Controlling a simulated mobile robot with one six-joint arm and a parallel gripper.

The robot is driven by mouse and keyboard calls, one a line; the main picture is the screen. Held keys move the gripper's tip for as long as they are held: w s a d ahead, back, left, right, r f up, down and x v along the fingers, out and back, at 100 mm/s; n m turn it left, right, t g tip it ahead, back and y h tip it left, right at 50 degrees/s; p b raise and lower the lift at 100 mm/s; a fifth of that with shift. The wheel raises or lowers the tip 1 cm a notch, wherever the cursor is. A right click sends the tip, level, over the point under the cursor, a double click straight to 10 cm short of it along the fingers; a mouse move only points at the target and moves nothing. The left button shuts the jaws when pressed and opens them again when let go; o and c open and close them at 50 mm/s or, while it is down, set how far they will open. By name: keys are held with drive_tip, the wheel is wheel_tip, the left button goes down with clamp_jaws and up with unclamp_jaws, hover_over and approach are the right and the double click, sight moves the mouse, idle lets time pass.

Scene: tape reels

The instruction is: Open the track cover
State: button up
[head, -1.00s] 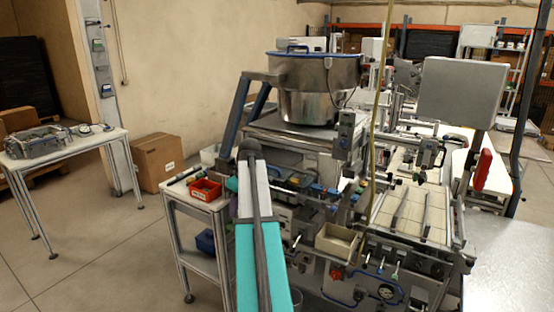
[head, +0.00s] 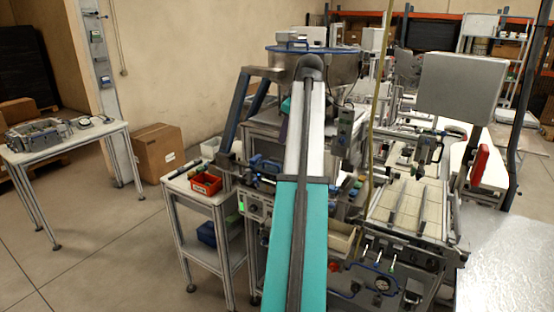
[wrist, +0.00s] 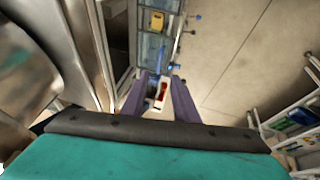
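I cannot single out the track cover with certainty. In the wrist view, a greyish rail with glassy panels (wrist: 153,48) runs up from my gripper, with a yellow block and blue knobs along it. My gripper (wrist: 160,88) shows there as two purple fingers, apart, over a small white part with a red piece. I cannot tell whether the fingers touch it. The machine (head: 405,205) stands behind the arm, with a steel bowl (head: 345,68) on top.
A small side table (head: 222,197) with a red bin (head: 206,184) stands left of the machine. A cardboard box (head: 158,150) and a white table (head: 70,139) are farther left. A grey monitor (head: 461,86) is at the right.

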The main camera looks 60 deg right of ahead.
drive_tip(key=shift+w+f, duration=0.1)
drive_tip(key=p, duration=0.5)
hover_over(277, 172)
drive_tip(key=shift+a+f, duration=0.15)
drive_tip(key=shift+f, duration=6.05)
drive_tip(key=shift+c, duration=0.4)
clamp_jaws()
